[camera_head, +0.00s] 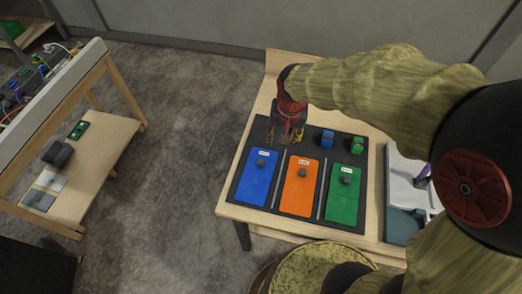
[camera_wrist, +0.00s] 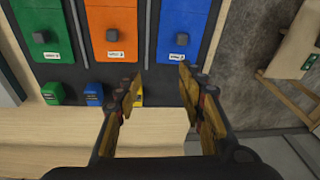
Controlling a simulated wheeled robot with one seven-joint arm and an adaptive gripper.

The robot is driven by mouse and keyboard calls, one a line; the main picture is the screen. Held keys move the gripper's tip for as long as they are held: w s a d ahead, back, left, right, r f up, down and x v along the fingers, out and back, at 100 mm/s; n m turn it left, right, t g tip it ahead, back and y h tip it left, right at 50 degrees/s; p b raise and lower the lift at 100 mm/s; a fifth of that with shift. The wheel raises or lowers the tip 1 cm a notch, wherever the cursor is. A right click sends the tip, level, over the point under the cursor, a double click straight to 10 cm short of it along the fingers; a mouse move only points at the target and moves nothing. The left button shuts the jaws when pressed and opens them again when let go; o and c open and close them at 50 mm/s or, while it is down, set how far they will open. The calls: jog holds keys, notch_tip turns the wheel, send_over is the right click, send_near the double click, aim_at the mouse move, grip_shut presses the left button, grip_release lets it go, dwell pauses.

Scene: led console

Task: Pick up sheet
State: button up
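Three flat coloured panels with a dark square knob and a small white label each lie on a dark mat (camera_head: 234,190): a blue panel (camera_head: 257,185), an orange panel (camera_head: 299,195) and a green panel (camera_head: 343,200). In the wrist view the order is mirrored, with the blue panel (camera_wrist: 184,18) at right. My gripper (camera_head: 285,135) is over the mat's back left part, behind the blue and orange panels. In the wrist view my gripper (camera_wrist: 157,78) is open, with nothing between its fingers. Flat grey and white pieces (camera_head: 40,200) also lie on the left shelf; I cannot tell which thing is the sheet.
Small blue (camera_head: 327,139), green (camera_head: 357,146) and yellow (camera_head: 299,134) blocks stand along the mat's back edge. Thin grey bars separate the panels. A white and grey tray (camera_head: 403,195) is at the table's right. A wooden bench (camera_head: 100,150) stands left across open floor.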

jog(key=w+a+f+g+p, duration=0.1)
jog(key=w+a+f+p, duration=0.2)
jog(key=p, duration=0.1)
jog(key=m+g+p, duration=0.1)
jog(key=m+p, duration=0.1)
jog(key=p, duration=0.2)
send_over(261, 160)
notch_tip(261, 160, down, 8)
jog(key=shift+s+d+f, duration=0.1)
jog(key=shift+d+f, duration=0.05)
jog(key=shift+f, duration=0.1)
jog(key=shift+w+f, duration=0.15)
jog(key=shift+f, duration=1.2)
jog(key=shift+w+f, duration=0.1)
jog(key=shift+f, duration=1.25)
jog(key=shift+c, duration=1.3)
jog(key=c, duration=0.7)
grip_shut()
